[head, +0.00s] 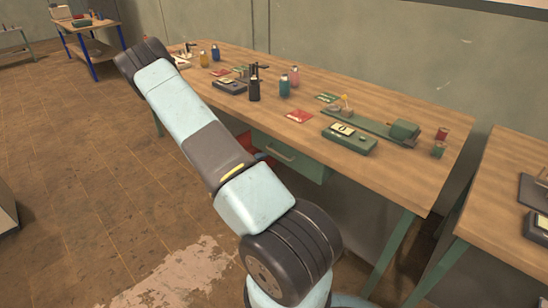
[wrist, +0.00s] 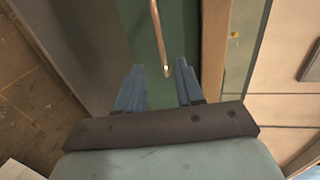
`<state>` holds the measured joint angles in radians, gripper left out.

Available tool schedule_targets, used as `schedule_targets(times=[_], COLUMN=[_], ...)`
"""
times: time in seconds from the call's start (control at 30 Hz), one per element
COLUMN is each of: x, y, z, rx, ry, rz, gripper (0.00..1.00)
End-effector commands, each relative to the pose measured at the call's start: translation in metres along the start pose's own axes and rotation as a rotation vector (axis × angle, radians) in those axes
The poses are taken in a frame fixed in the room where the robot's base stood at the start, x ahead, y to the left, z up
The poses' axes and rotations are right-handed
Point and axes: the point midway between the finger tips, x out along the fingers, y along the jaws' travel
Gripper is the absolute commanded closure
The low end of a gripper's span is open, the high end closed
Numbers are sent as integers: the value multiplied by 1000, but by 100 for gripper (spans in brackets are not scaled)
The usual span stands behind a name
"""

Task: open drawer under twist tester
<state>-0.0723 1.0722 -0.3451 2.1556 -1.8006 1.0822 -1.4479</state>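The twist tester (head: 372,127), a long green bench device with a motor block at its right end, stands on the wooden workbench. Below the bench top is a green drawer (head: 306,167) with a pale bar handle (head: 281,153); its front looks flush, so it seems shut. In the wrist view the handle (wrist: 158,35) runs down from the top edge against the green drawer front (wrist: 178,25). My gripper (wrist: 160,72) is open, and the handle's near end shows between its two blue fingertips. I cannot tell whether they touch. In the head view my arm mostly hides the gripper.
The workbench (head: 405,184) holds a green box with a dial (head: 349,138), a red card (head: 299,116) and several bottles. A red object (head: 245,141) shows under the bench beside my arm. Another bench (head: 505,225) stands at right. The floor at left is open.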

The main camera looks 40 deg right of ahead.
Motion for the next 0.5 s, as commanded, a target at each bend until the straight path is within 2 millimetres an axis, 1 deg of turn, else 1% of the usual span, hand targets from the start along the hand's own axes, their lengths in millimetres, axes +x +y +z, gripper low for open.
schedule_targets(times=[0.03, 0.3, 0.5], x=[10, 57, 82], y=[0, 0, 0], z=[-1, -1, 0], rx=[2, 2, 3], ry=[4, 2, 2], rz=[0, 1, 1], gripper=[63, 63, 63])
